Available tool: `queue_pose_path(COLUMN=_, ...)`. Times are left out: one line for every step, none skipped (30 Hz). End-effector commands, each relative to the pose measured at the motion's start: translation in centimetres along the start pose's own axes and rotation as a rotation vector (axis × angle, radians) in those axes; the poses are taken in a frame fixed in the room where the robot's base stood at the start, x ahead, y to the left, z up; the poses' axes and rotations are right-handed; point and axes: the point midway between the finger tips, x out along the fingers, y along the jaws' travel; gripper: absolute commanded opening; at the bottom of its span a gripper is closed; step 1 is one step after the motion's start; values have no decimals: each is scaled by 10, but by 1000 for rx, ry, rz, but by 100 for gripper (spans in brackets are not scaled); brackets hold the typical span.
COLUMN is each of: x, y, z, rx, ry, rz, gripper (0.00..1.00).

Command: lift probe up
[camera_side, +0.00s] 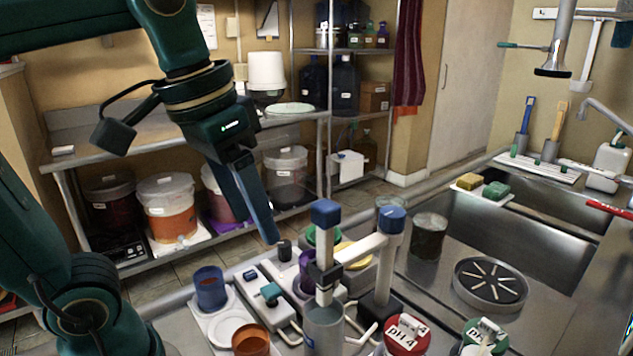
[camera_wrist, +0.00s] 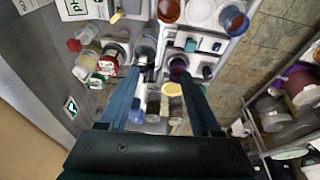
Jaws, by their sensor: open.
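The probe, with a blue cap (camera_side: 326,212) on a white body, stands upright in the side view. A dark clip on a white stand arm (camera_side: 362,250) holds it. Its lower end is over or in a clear vessel (camera_side: 323,328); I cannot tell how deep. The stand post has its own blue cap (camera_side: 391,218). My gripper (camera_side: 272,240) is left of the probe and apart from it, pointing down. In the wrist view my gripper (camera_wrist: 163,74) has its fingers spread, with nothing clearly held between them. The probe is hard to pick out there.
A blue cup (camera_side: 210,288) and an orange cup (camera_side: 251,341) stand at the front left. A red pH 4 lid (camera_side: 407,334) and a green-lidded jar (camera_side: 485,335) are at the front right. A round drain (camera_side: 491,283) and the sink lie to the right.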

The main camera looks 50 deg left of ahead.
Motion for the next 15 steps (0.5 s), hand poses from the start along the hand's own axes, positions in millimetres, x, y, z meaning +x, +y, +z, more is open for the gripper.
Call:
queue_pose_path(x=3, y=-1, z=4, rx=-1, ry=12, rz=0, gripper=65)
queue_pose_path(x=5, y=-2, z=6, rx=0, ry=21, rz=0, gripper=65)
queue_pose_path(x=7, y=-3, z=9, rx=1, ry=30, rz=0, gripper=65)
queue_pose_path(x=9, y=-4, z=11, rx=1, ry=38, rz=0, gripper=65)
queue_pose_path(x=11, y=-4, z=14, rx=2, ry=44, rz=0, gripper=65)
queue_pose_path(x=14, y=-5, z=16, rx=3, ry=55, rz=0, gripper=65)
queue_pose_path(x=16, y=-6, z=18, rx=4, ry=61, rz=0, gripper=65)
queue_pose_path(x=19, y=-6, z=20, rx=5, ry=69, rz=0, gripper=65)
queue_pose_path(x=22, y=-7, z=22, rx=6, ry=78, rz=-1, gripper=65)
queue_pose_path(x=24, y=-8, z=24, rx=7, ry=85, rz=-1, gripper=65)
queue_pose_path(x=27, y=-8, z=26, rx=7, ry=93, rz=-1, gripper=65)
queue_pose_path(x=30, y=-9, z=29, rx=9, ry=102, rz=-2, gripper=65)
queue_pose_path(x=33, y=-9, z=31, rx=11, ry=109, rz=-2, gripper=65)
queue_pose_path(x=36, y=-10, z=32, rx=13, ry=115, rz=-2, gripper=65)
queue_pose_path(x=40, y=-10, z=35, rx=16, ry=124, rz=-3, gripper=65)
